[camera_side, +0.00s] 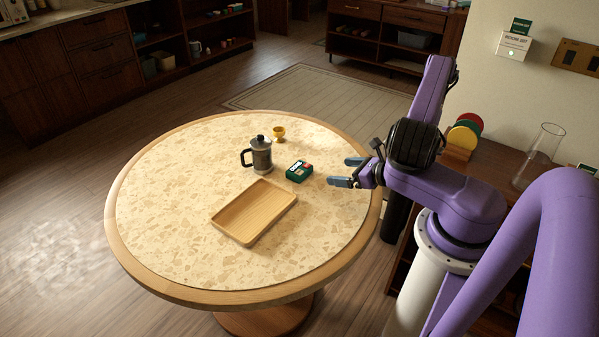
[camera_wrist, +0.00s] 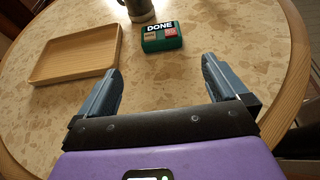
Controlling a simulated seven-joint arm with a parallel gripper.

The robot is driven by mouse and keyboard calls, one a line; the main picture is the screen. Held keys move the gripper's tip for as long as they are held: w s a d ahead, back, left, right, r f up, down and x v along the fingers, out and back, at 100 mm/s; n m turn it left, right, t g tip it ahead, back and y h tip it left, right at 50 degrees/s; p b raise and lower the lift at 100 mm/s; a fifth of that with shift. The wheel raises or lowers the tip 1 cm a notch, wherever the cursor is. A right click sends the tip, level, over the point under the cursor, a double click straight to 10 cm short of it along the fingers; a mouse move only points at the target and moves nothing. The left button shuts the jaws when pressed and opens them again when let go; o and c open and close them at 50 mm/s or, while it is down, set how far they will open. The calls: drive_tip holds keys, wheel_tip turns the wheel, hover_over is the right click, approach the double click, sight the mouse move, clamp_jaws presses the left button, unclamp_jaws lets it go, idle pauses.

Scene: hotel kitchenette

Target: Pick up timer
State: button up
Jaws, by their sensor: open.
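A wooden tray (camera_side: 284,208) lies in front of the timer. A French press (camera_side: 261,156) with a dark lid and a yellow cup (camera_side: 279,132) stand behind. The round speckled table (camera_side: 170,225) is clear at left and front.

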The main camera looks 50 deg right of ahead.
sight(301, 169)
drive_tip(key=x, duration=1.7)
drive_tip(key=shift+f, duration=0.3)
drive_tip(key=c, duration=0.7)
drive_tip(key=shift+c, duration=0.6)
drive_tip(key=shift+r, duration=0.2)
